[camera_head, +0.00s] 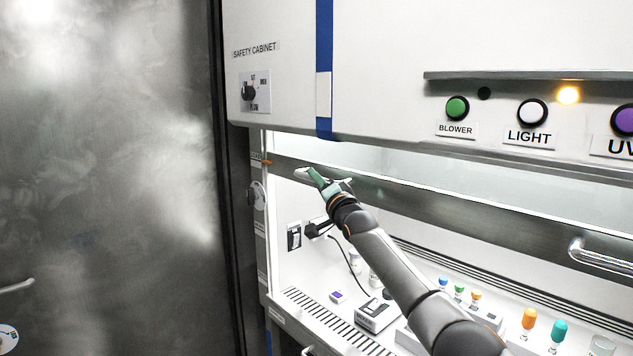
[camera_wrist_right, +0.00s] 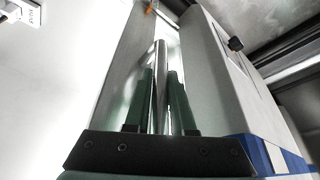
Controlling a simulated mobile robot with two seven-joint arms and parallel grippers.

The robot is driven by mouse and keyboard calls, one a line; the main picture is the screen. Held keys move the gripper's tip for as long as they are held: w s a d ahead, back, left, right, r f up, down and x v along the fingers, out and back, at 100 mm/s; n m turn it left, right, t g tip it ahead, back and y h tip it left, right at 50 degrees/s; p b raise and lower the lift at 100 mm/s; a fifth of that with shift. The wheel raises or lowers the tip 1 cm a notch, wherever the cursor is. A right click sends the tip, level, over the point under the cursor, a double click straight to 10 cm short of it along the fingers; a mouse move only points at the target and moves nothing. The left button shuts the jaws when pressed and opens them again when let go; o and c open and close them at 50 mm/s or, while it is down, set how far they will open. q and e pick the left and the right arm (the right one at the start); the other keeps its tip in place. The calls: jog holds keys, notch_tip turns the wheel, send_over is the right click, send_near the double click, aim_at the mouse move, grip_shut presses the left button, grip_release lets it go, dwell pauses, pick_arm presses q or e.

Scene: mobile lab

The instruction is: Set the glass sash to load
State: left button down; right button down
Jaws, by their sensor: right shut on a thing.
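The glass sash (camera_head: 460,208) of the safety cabinet shows its metal bottom rail across the opening, a little below the cabinet's upper front. A handle (camera_head: 600,258) is on the rail at the right. My right gripper (camera_head: 316,180) is at the rail's left end. In the right wrist view its green fingers (camera_wrist_right: 162,92) are shut around a silver handle bar (camera_wrist_right: 160,70). Labels (camera_head: 258,225) run down the left post, with an orange mark (camera_head: 262,161) near the rail's height; their text is too small to read. My left gripper is not in view.
The upper front has a green blower button (camera_head: 457,108), a light button (camera_head: 532,112), a lit yellow lamp (camera_head: 568,95) and a rotary switch (camera_head: 249,93). Inside are a grey device (camera_head: 376,315) and coloured-cap items (camera_head: 529,319). A metal door (camera_head: 110,180) stands at left.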

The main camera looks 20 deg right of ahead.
jog(key=c, duration=0.8)
grip_release()
jog(key=shift+o, duration=0.2)
jog(key=shift+f, duration=0.1)
jog(key=shift+s+a+f, duration=0.2)
jog(key=shift+s+a, duration=0.05)
jog(key=b+v, duration=0.3)
jog(key=v, duration=0.9)
jog(key=shift+d+r+b, duration=0.2)
jog(key=shift+d+b, duration=0.05)
jog(key=shift+b, duration=0.15)
jog(key=shift+f, duration=0.1)
